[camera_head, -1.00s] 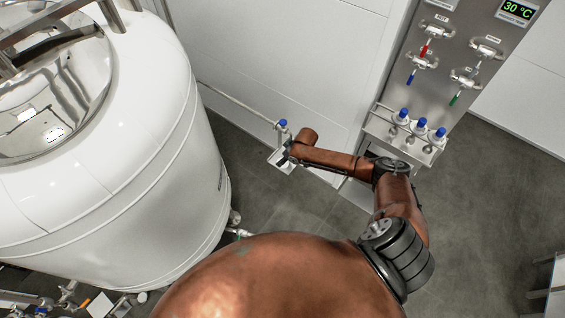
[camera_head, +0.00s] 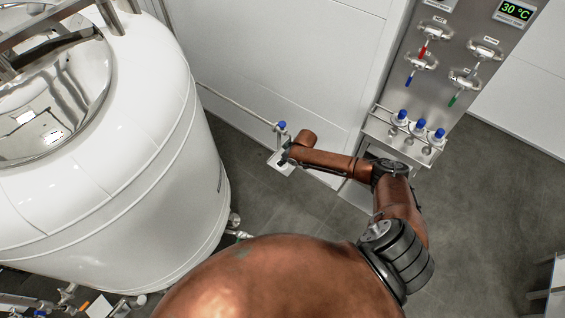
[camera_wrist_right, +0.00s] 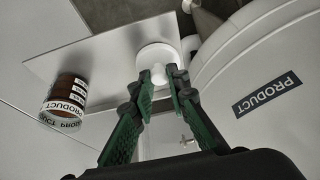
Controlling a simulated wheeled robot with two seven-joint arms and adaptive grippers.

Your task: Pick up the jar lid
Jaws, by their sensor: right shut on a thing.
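The jar lid (camera_wrist_right: 155,57) is a white disc with a small knob, in the upper middle of the right wrist view. My right gripper (camera_wrist_right: 158,77), with green finger pads, is shut on the lid's knob. A jar with brown contents and a PRODUCT label (camera_wrist_right: 66,104) stands apart to the left on a flat plate (camera_wrist_right: 105,62). In the head view my right gripper (camera_head: 281,160) is small beside the wall shelf, and the lid cannot be made out there. My left gripper is not in view.
A large white tank (camera_head: 150,150) fills the left of the head view. A blue-topped valve (camera_head: 281,126) ends a wall pipe just above my right gripper. A steel panel (camera_head: 450,60) with several valves stands at right. Grey floor (camera_head: 480,230) is open at lower right.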

